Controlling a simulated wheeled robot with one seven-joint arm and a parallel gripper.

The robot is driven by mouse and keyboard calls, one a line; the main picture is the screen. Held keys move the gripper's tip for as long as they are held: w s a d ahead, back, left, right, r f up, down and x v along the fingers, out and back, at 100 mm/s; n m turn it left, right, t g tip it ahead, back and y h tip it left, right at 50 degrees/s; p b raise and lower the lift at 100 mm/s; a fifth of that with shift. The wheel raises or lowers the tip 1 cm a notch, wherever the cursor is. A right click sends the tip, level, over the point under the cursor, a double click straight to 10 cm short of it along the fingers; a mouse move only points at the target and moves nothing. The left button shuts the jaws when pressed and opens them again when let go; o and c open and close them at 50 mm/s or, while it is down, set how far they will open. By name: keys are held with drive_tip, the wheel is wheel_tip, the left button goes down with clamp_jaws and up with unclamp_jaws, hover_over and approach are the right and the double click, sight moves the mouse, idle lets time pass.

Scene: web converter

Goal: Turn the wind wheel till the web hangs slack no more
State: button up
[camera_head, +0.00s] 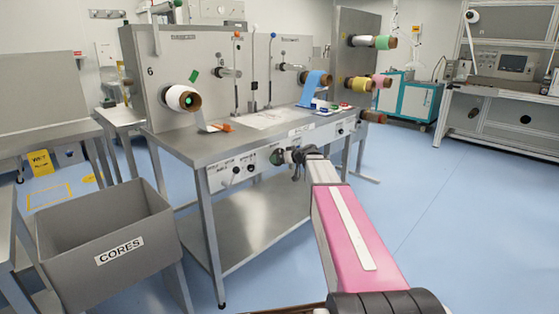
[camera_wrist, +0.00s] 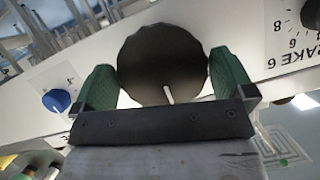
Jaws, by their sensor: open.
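A large dark round knob (camera_wrist: 163,62) with a pale pointer line sits on the white front panel in the wrist view. It may be the wind wheel, but I see no label for it. My gripper (camera_wrist: 165,85) is open, with one green pad on each side of the knob. I cannot tell whether the pads touch it. In the head view my gripper (camera_head: 290,157) is at the front panel of the steel bench and hides the knob. A blue web (camera_head: 311,90) hangs from another roll further right.
A dark knob (camera_wrist: 311,15) marked BRAKE 6 and a small blue knob (camera_wrist: 57,100) flank the large knob in the wrist view. A grey bin marked CORES (camera_head: 105,235) stands at the left front. Blue floor (camera_head: 450,210) is clear at right.

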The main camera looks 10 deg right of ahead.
drive_tip(key=shift+w+a+f, duration=0.25)
drive_tip(key=shift+w+a, duration=0.2)
drive_tip(key=shift+w, duration=0.05)
drive_tip(key=c, duration=0.6)
drive_tip(key=shift+o, duration=0.2)
